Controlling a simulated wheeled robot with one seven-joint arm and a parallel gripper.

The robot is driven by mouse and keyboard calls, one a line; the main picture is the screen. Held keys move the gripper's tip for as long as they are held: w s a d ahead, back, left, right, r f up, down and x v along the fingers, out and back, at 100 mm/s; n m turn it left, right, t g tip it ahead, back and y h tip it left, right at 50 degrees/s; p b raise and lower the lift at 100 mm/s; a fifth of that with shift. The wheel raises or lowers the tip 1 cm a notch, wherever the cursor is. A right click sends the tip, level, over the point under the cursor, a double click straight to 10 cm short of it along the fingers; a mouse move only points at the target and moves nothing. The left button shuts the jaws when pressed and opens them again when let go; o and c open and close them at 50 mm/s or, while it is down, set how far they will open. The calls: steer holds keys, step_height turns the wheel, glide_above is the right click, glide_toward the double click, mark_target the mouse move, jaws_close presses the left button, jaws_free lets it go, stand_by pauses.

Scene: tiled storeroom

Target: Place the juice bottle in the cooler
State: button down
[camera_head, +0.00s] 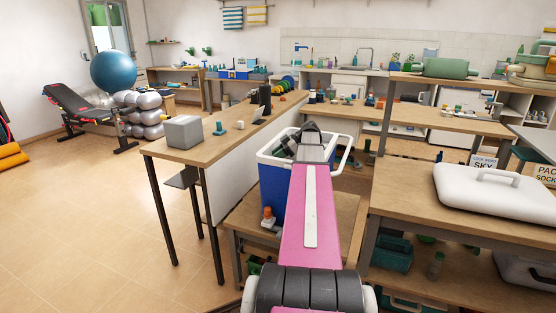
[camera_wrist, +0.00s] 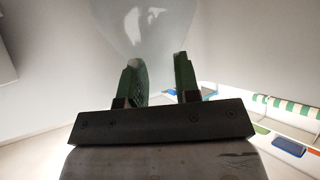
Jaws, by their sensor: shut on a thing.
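The cooler (camera_head: 272,190) is a blue box with a white rim and white handle, open at the top, on a low wooden table. My gripper (camera_head: 302,140) shows at the far end of my pink arm, over the cooler's mouth in the head view. How deep it sits there I cannot tell. In the wrist view my gripper's green fingers (camera_wrist: 160,82) stand apart around a pale, see-through shape (camera_wrist: 155,30), likely the juice bottle, gripped between them. Its lower part is hidden, and the arm hides it in the head view.
A small orange-capped container (camera_head: 268,217) stands beside the cooler on the low table (camera_head: 247,238). A long wooden counter (camera_head: 205,152) with a grey box (camera_head: 183,132) runs to the left. A white lid-like case (camera_head: 498,192) lies on the right bench.

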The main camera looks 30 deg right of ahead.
steer(key=shift+f, duration=1.45)
steer(key=c, duration=1.1)
jaws_free()
steer(key=shift+r, duration=0.15)
steer(key=shift+d+r, duration=0.1)
steer(key=shift+r, duration=0.5)
steer(key=v, duration=0.7)
